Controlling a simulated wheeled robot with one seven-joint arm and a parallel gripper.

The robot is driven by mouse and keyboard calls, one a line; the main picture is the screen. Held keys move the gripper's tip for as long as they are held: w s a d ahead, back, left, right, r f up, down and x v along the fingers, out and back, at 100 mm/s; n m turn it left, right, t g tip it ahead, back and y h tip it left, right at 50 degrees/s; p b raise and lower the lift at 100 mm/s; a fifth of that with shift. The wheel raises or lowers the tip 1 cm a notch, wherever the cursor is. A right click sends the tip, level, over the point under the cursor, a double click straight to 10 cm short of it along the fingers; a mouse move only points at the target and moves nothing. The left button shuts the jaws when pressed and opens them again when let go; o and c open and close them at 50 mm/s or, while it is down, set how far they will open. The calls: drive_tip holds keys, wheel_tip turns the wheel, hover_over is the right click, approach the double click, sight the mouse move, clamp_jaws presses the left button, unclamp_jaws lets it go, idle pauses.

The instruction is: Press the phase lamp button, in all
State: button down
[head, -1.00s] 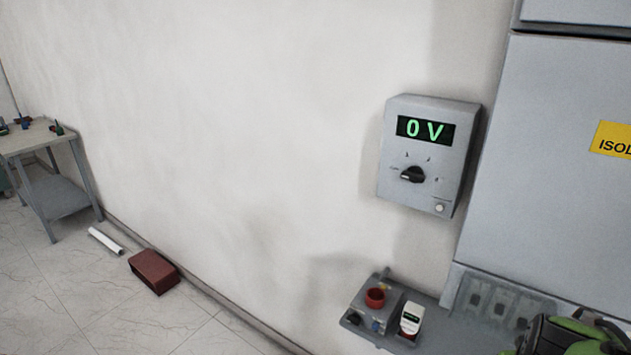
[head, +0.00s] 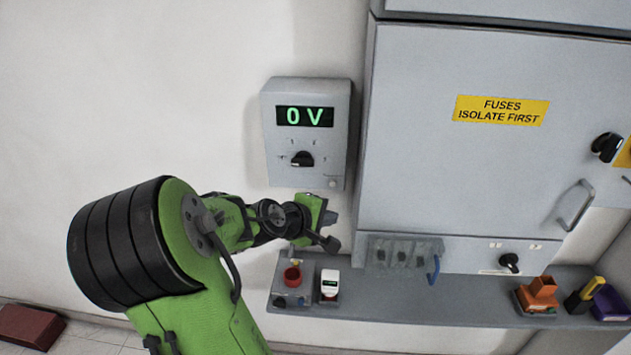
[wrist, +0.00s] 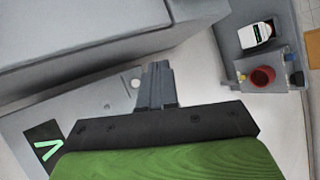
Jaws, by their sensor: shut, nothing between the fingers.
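A grey wall box (head: 273,135) carries a green "0 V" display (head: 304,117) and a black rotary knob (head: 302,159). A small pale round button (head: 333,183) sits at the box's lower right corner; its label is too small to read. In the wrist view, the button (wrist: 136,83) shows just left of my gripper's fingers. My gripper (wrist: 158,68) is shut and empty, its grey fingers side by side. In the head view, my gripper (head: 331,216) is just below the box's lower right corner. I cannot tell whether the fingers touch anything.
A large grey cabinet (head: 420,180) with a yellow fuse label (head: 502,110) stands right of the box. A shelf (head: 400,305) below bears a red-topped device (head: 292,276), a white meter (head: 329,285) and orange blocks (head: 538,293). Bare wall lies left of the box.

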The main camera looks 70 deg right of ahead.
drive_tip(key=w+d+b, duration=0.1)
drive_tip(key=w+d, duration=0.1)
drive_tip(key=d, duration=0.6)
drive_tip(key=shift+d, duration=0.35)
idle(1.8)
drive_tip(key=shift+w+d, duration=0.1)
drive_tip(key=shift+d, duration=0.3)
drive_tip(key=shift+d, duration=0.35)
idle(0.4)
drive_tip(key=shift+a, duration=0.85)
drive_tip(key=shift+s+a, duration=0.2)
drive_tip(key=shift+a, duration=0.6)
drive_tip(key=shift+s+a, duration=0.25)
drive_tip(key=shift+a, duration=0.55)
drive_tip(key=shift+s+a, duration=0.2)
drive_tip(key=shift+a, duration=0.6)
